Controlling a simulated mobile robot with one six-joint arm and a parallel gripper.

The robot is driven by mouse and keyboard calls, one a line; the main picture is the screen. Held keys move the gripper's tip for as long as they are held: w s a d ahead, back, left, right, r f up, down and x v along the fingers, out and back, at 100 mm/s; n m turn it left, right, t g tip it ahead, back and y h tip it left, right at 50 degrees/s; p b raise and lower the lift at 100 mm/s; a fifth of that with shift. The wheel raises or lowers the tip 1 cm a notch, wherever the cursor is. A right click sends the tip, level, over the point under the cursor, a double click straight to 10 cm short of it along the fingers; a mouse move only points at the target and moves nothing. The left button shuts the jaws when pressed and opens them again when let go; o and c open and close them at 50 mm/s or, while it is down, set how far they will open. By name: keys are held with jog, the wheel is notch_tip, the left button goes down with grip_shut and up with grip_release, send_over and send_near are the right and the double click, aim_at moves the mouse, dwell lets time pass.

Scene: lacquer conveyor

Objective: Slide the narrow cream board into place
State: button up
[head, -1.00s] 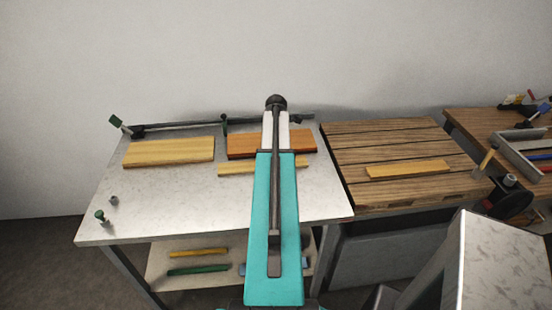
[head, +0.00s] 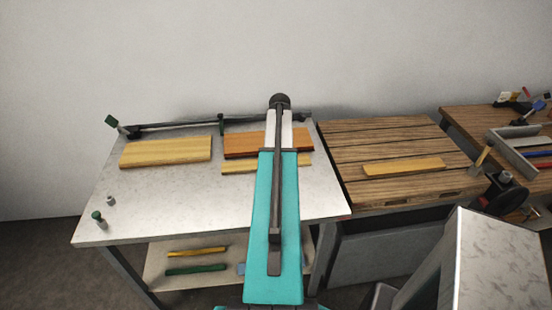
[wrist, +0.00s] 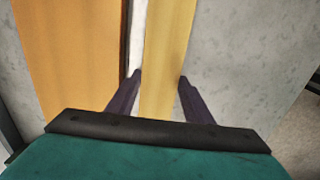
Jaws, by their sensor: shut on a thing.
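The narrow cream board (head: 238,168) lies on the pale worktable in the head view, just in front of a wider orange-brown board (head: 245,144). Their left ends are nearly level. My arm hides the middle of both boards. In the wrist view the narrow board (wrist: 168,45) runs between the fingers of my gripper (wrist: 160,82), which is shut on it across its width. The orange board (wrist: 68,55) is to its left there, nearly parallel.
A wide yellow board (head: 165,151) lies to the left on the worktable (head: 150,205). A dark clamp bar (head: 175,124) runs along the back. Small green-topped pegs (head: 97,217) stand front left. A slatted bench (head: 350,140) on the right bears another yellow board (head: 405,167).

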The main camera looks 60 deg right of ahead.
aim_at(312, 161)
jog(key=shift+s+d+p, duration=0.1)
jog(key=shift+s+d, duration=1.2)
jog(key=shift+s, duration=0.55)
jog(key=shift+s+d+p, duration=0.1)
jog(key=shift+s+d, duration=1.2)
jog(key=shift+s, duration=0.5)
jog(key=shift+s+d+p, duration=0.1)
jog(key=shift+s+d, duration=1.2)
jog(key=shift+s, duration=0.55)
jog(key=shift+s, duration=0.1)
jog(key=shift+s+d, duration=1.55)
jog(key=shift+s, duration=0.6)
jog(key=shift+s+d, duration=1.55)
jog(key=shift+s, duration=0.55)
jog(key=shift+s+d, duration=1.55)
jog(key=shift+s, duration=0.6)
jog(key=shift+s+d, duration=0.1)
